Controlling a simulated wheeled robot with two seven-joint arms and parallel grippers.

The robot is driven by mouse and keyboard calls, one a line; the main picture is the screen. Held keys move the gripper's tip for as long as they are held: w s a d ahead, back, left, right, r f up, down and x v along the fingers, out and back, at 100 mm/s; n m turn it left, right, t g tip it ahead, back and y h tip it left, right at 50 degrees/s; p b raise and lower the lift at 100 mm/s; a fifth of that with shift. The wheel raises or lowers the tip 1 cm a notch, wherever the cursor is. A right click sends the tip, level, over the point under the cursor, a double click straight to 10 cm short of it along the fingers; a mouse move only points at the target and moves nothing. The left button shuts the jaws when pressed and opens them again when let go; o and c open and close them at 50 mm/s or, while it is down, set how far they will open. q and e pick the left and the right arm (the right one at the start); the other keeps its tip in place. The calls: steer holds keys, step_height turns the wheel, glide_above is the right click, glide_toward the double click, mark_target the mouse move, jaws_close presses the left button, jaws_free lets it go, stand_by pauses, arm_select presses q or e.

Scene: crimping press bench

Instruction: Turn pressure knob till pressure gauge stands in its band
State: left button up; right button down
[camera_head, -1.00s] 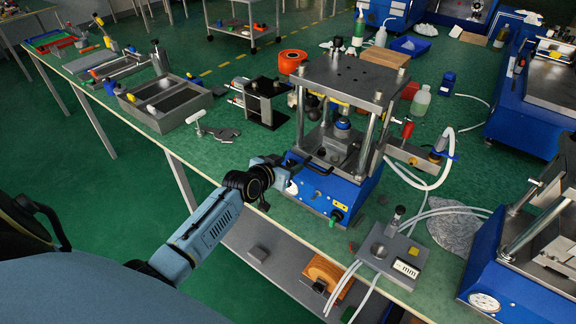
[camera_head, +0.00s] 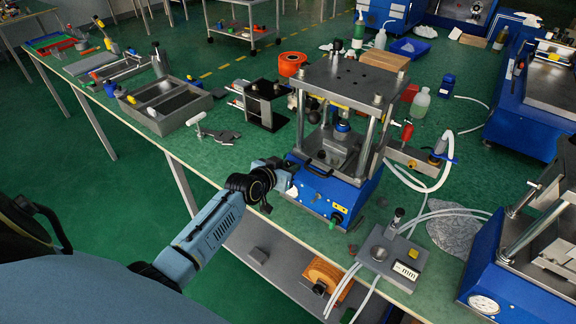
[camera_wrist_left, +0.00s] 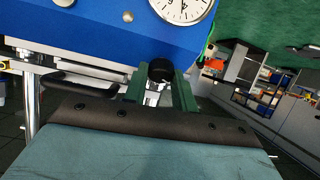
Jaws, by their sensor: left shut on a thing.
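The black pressure knob (camera_wrist_left: 160,71) sits on the blue press front in the left wrist view. My left gripper (camera_wrist_left: 160,88) has its two green fingers on either side of the knob and is shut on it. The pressure gauge (camera_wrist_left: 182,8) is a white dial above the knob, cut off by the top edge. I cannot make out its band or read the needle against it. In the head view my left gripper (camera_head: 286,181) is at the left front corner of the blue press (camera_head: 328,198), and it hides the knob there. My right gripper is not in view.
The press stands on a green bench, with a black handle (camera_head: 320,172) close to my left gripper. A grey control box (camera_head: 391,255) with white hoses stands to its right. A clamp tool (camera_head: 213,132) and grey trays (camera_head: 170,104) lie to the left.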

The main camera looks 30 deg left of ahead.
arm_select(q)
steer(key=n+y+p, duration=0.1)
steer(key=n+p, duration=0.1)
steer(key=p, duration=0.1)
steer(key=n+g+y+p, duration=0.1)
steer(key=n+p, duration=0.2)
steer(key=n+y+p, duration=0.1)
steer(key=n+p, duration=0.1)
steer(key=n, duration=0.1)
steer(key=shift+d+r+p, duration=0.25)
steer(key=shift+p, duration=0.15)
steer(key=n+p, duration=0.1)
steer(key=n, duration=0.1)
steer(key=n+g+y+p, duration=0.1)
steer(key=n, duration=0.1)
steer(key=shift+w+g, duration=0.15)
steer(key=shift+g, duration=0.15)
steer(key=shift+f+n+g+y+p, duration=0.1)
steer(key=shift+n+g+y+p, duration=0.55)
steer(key=shift+n, duration=0.55)
steer(key=shift+a, duration=0.1)
steer(key=o, duration=1)
steer(key=shift+f, duration=0.1)
